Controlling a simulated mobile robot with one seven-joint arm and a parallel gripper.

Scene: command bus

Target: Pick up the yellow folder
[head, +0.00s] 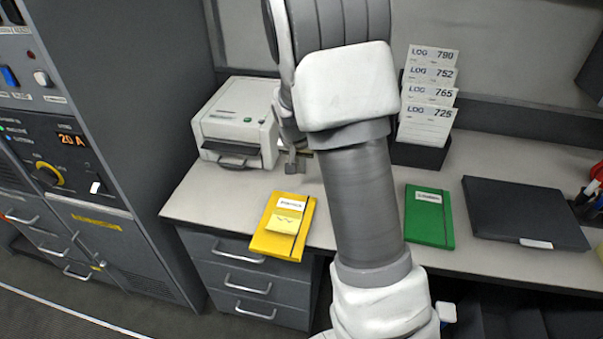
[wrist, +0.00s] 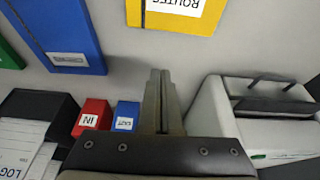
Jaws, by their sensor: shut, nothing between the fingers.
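The yellow folder (head: 272,240) lies flat on the desk in the head view, left of my arm, with a white label, a yellow sticky note and a dark strap. Its labelled end, reading ROUTES, shows at the top of the wrist view (wrist: 208,20). My gripper (head: 293,168) is above the desk behind the folder, near the printer, and partly hidden by my arm. In the wrist view my gripper's fingers (wrist: 160,78) are together and empty, apart from the folder.
A white printer (head: 236,122) stands behind the folder. A green folder (head: 429,217), a dark closed binder (head: 525,212) and a log card holder (head: 422,155) are to the right. The wrist view shows a blue folder (wrist: 62,30) and small red (wrist: 92,117) and blue (wrist: 125,117) boxes.

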